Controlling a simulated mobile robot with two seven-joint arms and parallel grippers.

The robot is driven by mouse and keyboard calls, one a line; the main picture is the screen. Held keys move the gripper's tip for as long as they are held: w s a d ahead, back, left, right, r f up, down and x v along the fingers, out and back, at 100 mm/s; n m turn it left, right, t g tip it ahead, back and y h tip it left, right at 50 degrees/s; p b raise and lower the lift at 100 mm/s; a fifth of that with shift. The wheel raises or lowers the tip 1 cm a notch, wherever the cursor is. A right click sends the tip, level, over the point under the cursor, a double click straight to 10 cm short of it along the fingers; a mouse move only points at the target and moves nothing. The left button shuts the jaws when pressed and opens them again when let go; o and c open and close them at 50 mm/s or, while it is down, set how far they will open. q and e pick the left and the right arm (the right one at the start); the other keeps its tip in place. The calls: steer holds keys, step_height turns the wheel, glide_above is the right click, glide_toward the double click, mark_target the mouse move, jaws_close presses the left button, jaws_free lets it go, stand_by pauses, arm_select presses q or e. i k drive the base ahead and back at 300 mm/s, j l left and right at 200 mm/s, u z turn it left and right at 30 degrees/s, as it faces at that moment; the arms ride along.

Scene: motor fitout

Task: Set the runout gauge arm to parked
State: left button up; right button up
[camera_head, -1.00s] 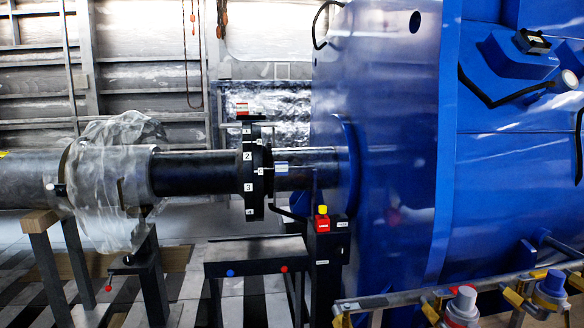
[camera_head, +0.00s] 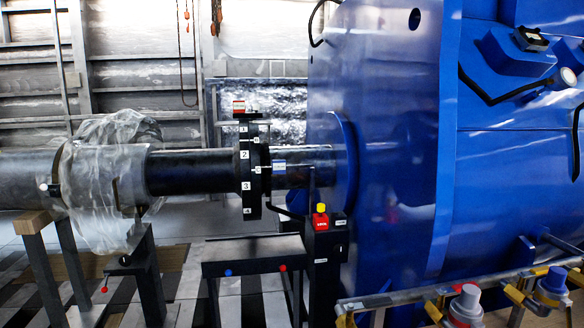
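Neither of my grippers is in view. A black post (camera_head: 328,250) stands in front of the blue motor housing (camera_head: 385,130), with a red block topped by a yellow knob (camera_head: 321,215) and small white labels. A thin dark arm (camera_head: 287,213) runs from near the post toward the black numbered coupling flange (camera_head: 252,190) on the shaft. This may be the runout gauge arm, but I cannot tell for sure, nor read its position. A red and white piece (camera_head: 239,107) sits above the flange.
A black bench (camera_head: 254,258) with blue and red knobs stands below the flange. Plastic wrap (camera_head: 110,185) covers part of the shaft at left, over dark stands. A rail (camera_head: 400,298) with grey-capped red and blue fittings crosses the lower right. Red-hooked chains hang behind.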

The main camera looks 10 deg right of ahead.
mark_target(279, 167)
steer(key=i+j, duration=0.25)
steer(key=j, duration=0.15)
steer(key=i+j, duration=0.25)
steer(key=j, duration=0.15)
steer(key=i+j, duration=0.15)
steer(key=i, duration=0.25)
steer(key=i+j, duration=0.1)
steer(key=i, duration=0.3)
steer(key=i+j+z, duration=0.1)
steer(key=i, duration=0.3)
